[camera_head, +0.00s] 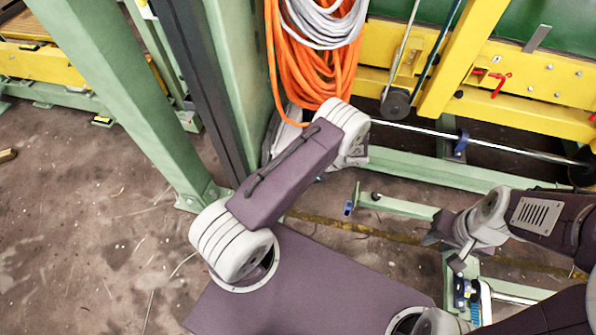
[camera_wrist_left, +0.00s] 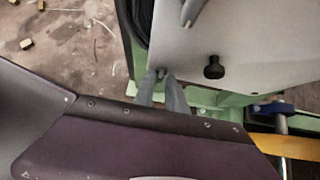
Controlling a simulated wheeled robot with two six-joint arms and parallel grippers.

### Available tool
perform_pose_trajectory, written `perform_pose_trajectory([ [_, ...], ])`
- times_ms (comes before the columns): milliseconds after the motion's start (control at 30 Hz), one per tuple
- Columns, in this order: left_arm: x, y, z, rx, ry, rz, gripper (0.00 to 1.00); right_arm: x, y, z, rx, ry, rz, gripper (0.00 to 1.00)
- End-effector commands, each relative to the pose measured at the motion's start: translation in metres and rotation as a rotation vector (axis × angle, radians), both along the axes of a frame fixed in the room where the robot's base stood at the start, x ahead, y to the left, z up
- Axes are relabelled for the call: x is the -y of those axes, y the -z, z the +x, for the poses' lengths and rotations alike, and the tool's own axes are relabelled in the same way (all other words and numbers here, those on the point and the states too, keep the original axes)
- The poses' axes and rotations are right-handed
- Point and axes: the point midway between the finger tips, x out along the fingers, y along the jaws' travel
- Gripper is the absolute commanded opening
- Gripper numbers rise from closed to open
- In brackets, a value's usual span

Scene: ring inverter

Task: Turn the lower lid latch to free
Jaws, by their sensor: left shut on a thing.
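In the left wrist view a pale grey lid panel (camera_wrist_left: 255,45) fills the upper right. My left gripper (camera_wrist_left: 161,75) has its two grey fingers closed at the panel's lower left corner, on a small dark piece that looks like the lower lid latch (camera_wrist_left: 160,71). The fingers hide most of it, so its angle cannot be told. In the head view my left arm hides that gripper and the latch. My right gripper (camera_head: 445,250) is at the right of the head view, above the floor near a green frame; its finger gap is unclear.
A black knob (camera_wrist_left: 214,68) and a grey handle-like piece (camera_wrist_left: 190,12) are on the panel. Orange hose (camera_head: 295,75) hangs beside the green post (camera_head: 125,85). A yellow machine frame (camera_head: 520,75) and a metal rod (camera_head: 420,130) lie behind. Floor at left is mostly open.

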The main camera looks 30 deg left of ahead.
Motion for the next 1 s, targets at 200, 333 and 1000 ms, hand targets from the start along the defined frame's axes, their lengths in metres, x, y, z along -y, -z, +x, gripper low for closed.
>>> perform_pose_trajectory([
  [200,-0.001,0.0,0.0,-0.016,0.0,-0.002,0.0,0.0,0.001,0.0,0.0,0.0,0.0,0.3],
  [333,-0.001,0.0,0.0,-0.017,0.0,-0.001,0.0,0.0,0.001,0.0,0.0,0.0,0.0,0.3],
  [1000,0.014,-0.018,0.005,-0.013,0.003,-0.002,0.3,0.0,-0.009,0.0,0.0,0.0,0.0,0.3],
])
